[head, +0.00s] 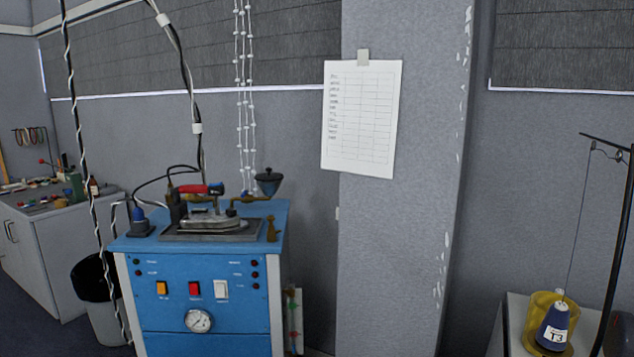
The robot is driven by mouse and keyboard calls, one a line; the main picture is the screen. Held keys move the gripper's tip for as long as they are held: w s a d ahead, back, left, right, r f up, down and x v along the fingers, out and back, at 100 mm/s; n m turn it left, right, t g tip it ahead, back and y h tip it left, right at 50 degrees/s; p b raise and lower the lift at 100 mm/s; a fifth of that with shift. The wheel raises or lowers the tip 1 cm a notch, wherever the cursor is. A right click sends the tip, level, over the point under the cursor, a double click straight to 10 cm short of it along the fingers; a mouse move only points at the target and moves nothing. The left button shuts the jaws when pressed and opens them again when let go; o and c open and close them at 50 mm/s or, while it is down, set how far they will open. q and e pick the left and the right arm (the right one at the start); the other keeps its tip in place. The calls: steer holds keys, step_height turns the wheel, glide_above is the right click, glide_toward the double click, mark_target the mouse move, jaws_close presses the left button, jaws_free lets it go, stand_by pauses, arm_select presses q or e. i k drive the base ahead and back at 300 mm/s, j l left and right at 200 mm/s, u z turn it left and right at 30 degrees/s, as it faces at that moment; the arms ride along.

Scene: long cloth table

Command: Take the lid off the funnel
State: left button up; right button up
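A dark funnel (268,187) stands at the back right of a blue ironing machine. A dark lid (268,175) with a small knob appears to sit on its top; the edge between lid and funnel is hard to make out at this size. Neither of my grippers is in view.
The blue machine (200,285) carries an iron (210,218) with a red handle on a metal plate, beside hanging cables. A grey pillar (395,240) with a paper sheet (361,120) stands right of it. A waste bin (104,315) is at left, a thread spool (553,325) at lower right.

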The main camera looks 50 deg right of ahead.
mark_target(268, 176)
steer(key=z, duration=1.3)
steer(key=i+j+u, duration=0.2)
steer(key=i+j, duration=0.6)
